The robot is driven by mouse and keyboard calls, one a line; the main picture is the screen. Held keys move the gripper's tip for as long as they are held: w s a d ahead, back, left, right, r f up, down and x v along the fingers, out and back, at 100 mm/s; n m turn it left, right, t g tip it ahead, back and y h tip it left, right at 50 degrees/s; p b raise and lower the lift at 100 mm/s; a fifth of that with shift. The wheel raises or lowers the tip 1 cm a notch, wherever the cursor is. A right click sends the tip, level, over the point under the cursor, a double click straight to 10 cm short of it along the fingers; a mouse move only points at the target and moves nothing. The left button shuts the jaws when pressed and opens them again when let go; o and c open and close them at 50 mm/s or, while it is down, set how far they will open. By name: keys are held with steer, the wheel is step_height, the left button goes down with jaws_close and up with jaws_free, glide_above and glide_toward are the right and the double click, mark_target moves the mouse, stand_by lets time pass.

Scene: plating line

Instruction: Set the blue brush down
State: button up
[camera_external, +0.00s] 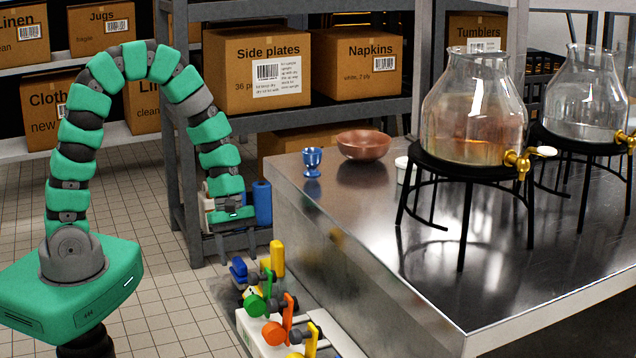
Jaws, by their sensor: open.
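My gripper (231,217) hangs pointing down at the end of the green arm, left of the steel table, and its fingertips are small and partly dark here. An upright blue cylinder (262,203) shows just right of the gripper; whether the two touch cannot be told. A second blue item (238,270) is lower down, below the gripper, beside a yellow cylinder. Neither blue item shows bristles clearly, so I cannot tell which is the blue brush.
A steel table (335,215) holds a blue cup (312,162), a copper bowl (363,145) and glass dispensers (472,105) on black stands. Shelves with boxes (257,70) stand behind. Tiled floor (165,280) is clear at left.

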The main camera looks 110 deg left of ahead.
mark_target(239, 260)
steer(key=b+x, duration=0.2)
steer(key=x, duration=0.3)
steer(key=c, duration=1.2)
steer(key=shift+o, duration=0.2)
steer(key=shift+r, duration=0.1)
step_height(239, 260, up, 10)
steer(key=p, duration=0.3)
